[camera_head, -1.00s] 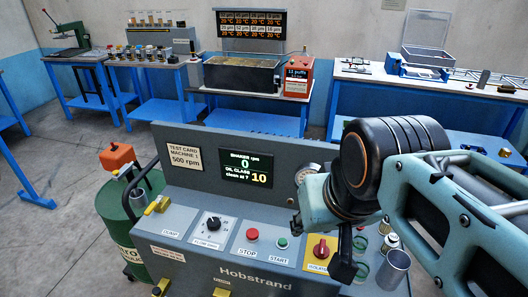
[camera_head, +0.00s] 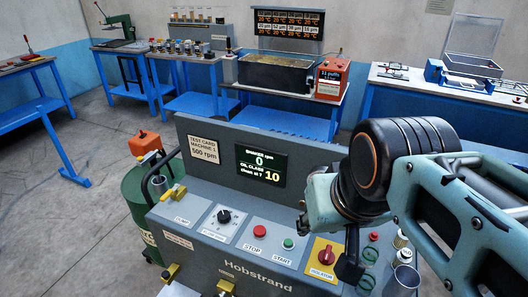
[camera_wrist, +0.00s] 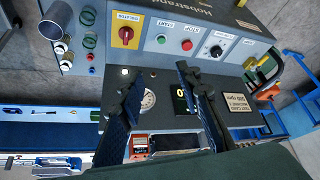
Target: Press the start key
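The start key is a green round button (camera_head: 288,243) above a START label on the grey Hobstrand console (camera_head: 240,274). It also shows in the wrist view (camera_wrist: 161,39), between the red STOP button (camera_wrist: 187,44) and the red isolator knob on its yellow plate (camera_wrist: 126,36). My gripper (camera_head: 327,246) hangs over the right part of the console, right of the start key and apart from it. In the wrist view my gripper (camera_wrist: 158,73) has its two dark fingers spread with nothing between them. The console screen (camera_head: 261,166) reads 0 and 10.
Small glassware and a metal cup (camera_head: 404,278) stand on the console's right. A green drum (camera_head: 146,200) stands left. Blue benches (camera_head: 330,128) line the back.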

